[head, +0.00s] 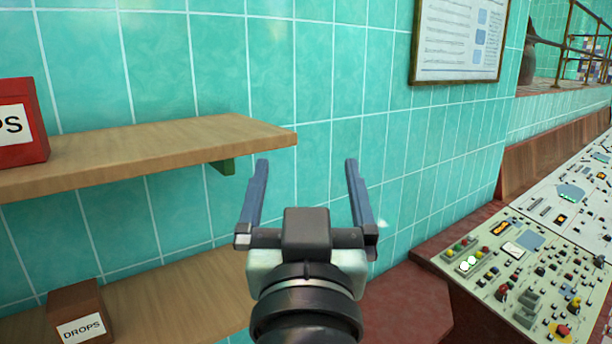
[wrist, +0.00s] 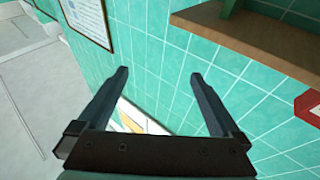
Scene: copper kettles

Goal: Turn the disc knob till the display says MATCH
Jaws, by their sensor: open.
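My gripper (head: 307,166) is open and empty, its two blue-grey fingers pointing up in front of the green tiled wall. It also shows in the wrist view (wrist: 160,78), with tiles between the fingers. A pale control console (head: 540,245) stands at the right of the head view, to the right of my gripper and well apart from it. It bears several small buttons, knobs and little screens. I cannot tell which part is the disc knob. No display reading MATCH is legible.
A wooden shelf (head: 150,150) juts from the wall at left, with a red box (head: 20,135) on it. A lower shelf (head: 180,295) holds a brown box (head: 78,312) marked DROPS. A framed notice (head: 460,40) hangs above. Open wall space lies between shelf and console.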

